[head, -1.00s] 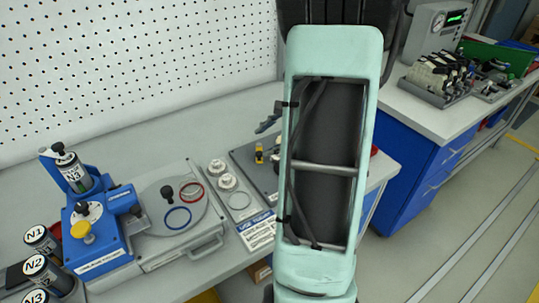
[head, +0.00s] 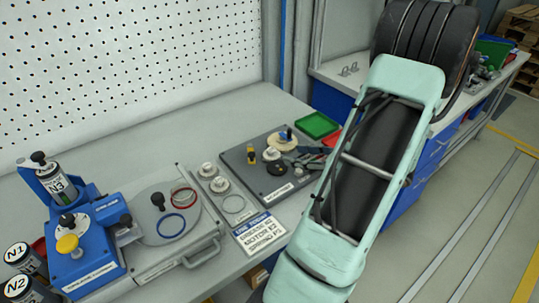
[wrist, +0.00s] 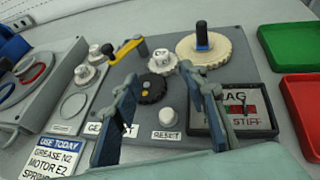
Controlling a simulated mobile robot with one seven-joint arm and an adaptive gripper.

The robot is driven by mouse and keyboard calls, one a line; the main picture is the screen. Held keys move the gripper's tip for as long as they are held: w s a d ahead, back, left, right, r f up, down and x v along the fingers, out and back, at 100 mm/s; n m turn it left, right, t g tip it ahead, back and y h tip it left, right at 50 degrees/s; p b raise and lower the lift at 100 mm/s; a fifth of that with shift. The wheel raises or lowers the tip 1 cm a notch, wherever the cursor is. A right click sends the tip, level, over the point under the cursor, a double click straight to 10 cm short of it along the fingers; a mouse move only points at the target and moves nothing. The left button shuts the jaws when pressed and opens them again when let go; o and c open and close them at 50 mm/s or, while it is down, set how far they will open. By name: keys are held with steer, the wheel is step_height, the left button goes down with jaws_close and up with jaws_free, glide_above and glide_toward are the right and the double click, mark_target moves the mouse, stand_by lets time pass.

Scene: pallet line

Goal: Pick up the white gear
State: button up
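A large cream-white toothed gear (wrist: 228,56) with an upright dark post (wrist: 202,36) lies at the back of a grey board (wrist: 240,130) in the wrist view. It also shows in the head view (head: 272,143). A smaller black gear (wrist: 152,88) lies on the same board. My gripper (wrist: 158,76) is open and empty, with its two blue-grey fingers apart. In the wrist view the black gear shows between them, and the cream-white gear is beyond the right finger. I cannot tell the height above the board.
Small white knob-like parts (wrist: 83,76) sit on a tray to the left. A yellow-handled crank (wrist: 127,46) and a white button (wrist: 167,117) are on the board. Green (wrist: 290,46) and red (wrist: 299,95) trays lie right. A blue fixture (head: 83,246) stands far left.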

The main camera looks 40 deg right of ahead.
mark_target(273, 150)
steer(key=x, duration=0.3)
steer(key=shift+w+f, duration=0.15)
steer(key=shift+w, duration=0.15)
steer(key=shift+r+x, duration=0.15)
steer(key=shift+x, duration=1.2)
steer(key=shift+r+x, duration=0.15)
steer(key=shift+x, duration=1.2)
steer(key=shift+w, duration=0.15)
steer(key=shift+c, duration=0.4)
jaws_close()
